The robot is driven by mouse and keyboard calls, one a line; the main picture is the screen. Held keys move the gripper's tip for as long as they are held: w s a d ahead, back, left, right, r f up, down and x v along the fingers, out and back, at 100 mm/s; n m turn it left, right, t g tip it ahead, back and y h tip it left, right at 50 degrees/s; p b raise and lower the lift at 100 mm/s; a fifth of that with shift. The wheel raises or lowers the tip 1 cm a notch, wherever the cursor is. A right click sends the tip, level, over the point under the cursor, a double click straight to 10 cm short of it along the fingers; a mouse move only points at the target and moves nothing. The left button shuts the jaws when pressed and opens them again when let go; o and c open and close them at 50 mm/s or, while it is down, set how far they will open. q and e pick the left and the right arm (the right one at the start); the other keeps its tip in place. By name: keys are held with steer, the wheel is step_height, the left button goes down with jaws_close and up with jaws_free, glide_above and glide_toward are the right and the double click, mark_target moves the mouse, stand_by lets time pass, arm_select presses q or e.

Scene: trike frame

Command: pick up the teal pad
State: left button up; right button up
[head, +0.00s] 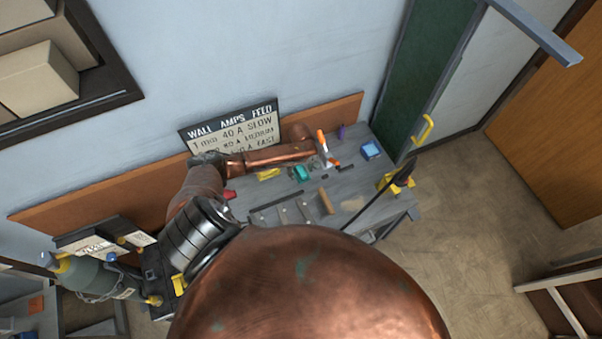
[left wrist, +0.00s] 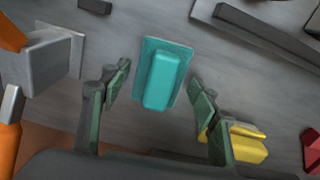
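The teal pad (left wrist: 163,75) lies on the grey workbench, centred ahead of my left gripper in the left wrist view. It is a flat plate with a raised block on top. In the head view the teal pad (head: 302,173) is small, close below the end of my copper arm. My left gripper (left wrist: 157,95) is open, one green-padded finger on each side of the pad's near end in the picture. I cannot tell the height left between fingers and bench. My right gripper is not in view.
A yellow piece (left wrist: 240,142) lies close by the right finger. A grey block with an orange part (left wrist: 45,60) stands at left. A red piece (left wrist: 312,150) and dark bars (left wrist: 265,40) lie right. A blue box (head: 370,150) sits at the bench's right end.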

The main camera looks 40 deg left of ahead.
mark_target(301, 171)
arm_select(q)
steer(key=c, duration=0.9)
steer(key=shift+c, duration=0.2)
steer(key=shift+r, duration=0.5)
step_height(301, 171, up, 2)
steer(key=shift+d+r, duration=0.1)
steer(key=shift+r, duration=0.15)
steer(key=s+d+r, duration=0.7)
steer(key=d+r, duration=0.2)
steer(key=d, duration=0.3)
steer(key=shift+r+p, duration=0.3)
steer(key=shift+p, duration=0.05)
